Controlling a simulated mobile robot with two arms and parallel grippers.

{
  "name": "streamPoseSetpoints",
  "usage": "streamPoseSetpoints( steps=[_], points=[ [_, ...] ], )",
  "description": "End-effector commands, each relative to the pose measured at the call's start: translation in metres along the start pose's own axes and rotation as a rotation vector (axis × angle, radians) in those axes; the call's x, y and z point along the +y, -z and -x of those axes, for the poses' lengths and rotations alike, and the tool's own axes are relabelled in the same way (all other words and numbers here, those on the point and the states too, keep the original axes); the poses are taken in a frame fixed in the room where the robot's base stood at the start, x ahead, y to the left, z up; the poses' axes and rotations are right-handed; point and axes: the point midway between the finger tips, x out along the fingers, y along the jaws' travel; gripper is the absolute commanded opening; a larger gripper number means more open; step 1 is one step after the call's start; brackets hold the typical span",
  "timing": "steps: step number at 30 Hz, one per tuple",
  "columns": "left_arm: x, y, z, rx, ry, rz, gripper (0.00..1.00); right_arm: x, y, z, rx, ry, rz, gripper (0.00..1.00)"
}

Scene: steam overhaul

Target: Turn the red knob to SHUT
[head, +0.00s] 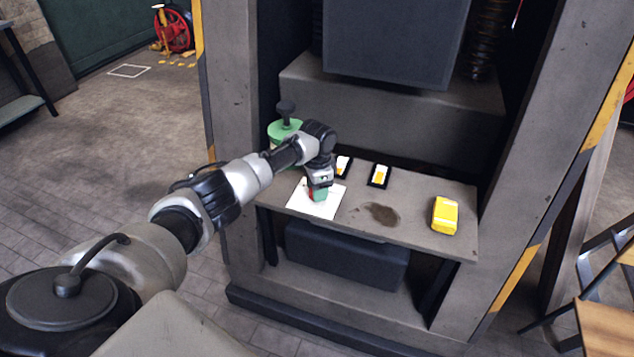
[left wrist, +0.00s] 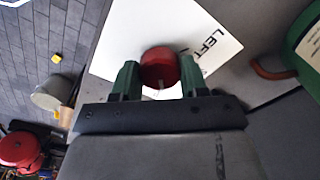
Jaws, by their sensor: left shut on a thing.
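The red knob (left wrist: 158,66) shows in the left wrist view as a round red piece with a pale mark on its lower edge. It stands at a white plate (left wrist: 125,40) with black lettering, of which "LEFT" can be read. My left gripper (left wrist: 160,78) has its green fingers on either side of the knob and is shut on it. In the head view my left gripper (head: 318,192) points down over the white plate (head: 327,208) on the grey bench. The fingers mostly hide the knob there. No SHUT mark can be read. My right gripper is not in view.
On the bench (head: 410,228), two small black-framed cards (head: 379,176) lie behind the plate, with a dark stain (head: 382,214) and a yellow box (head: 445,215) to the right. A green container (head: 283,130) stands behind my arm. Frame uprights flank the bench.

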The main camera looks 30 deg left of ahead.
Motion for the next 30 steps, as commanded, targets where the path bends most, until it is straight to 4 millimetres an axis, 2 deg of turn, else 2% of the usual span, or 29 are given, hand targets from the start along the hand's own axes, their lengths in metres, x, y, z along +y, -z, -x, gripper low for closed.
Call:
streamPoseSetpoints(
  steps=[1,12,21,30],
  points=[
    [0.001,0.0,0.005,0.0,-0.004,0.041,0.2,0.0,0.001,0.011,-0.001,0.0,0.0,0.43],
    [0.001,0.001,0.004,0.001,-0.004,0.391,0.2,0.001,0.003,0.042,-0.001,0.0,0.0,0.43],
    [0.0,0.001,0.003,0.001,-0.002,0.631,0.2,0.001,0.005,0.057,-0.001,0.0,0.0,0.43],
    [-0.001,0.001,0.002,0.002,-0.001,0.773,0.2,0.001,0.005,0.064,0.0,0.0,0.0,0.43]
  ],
)
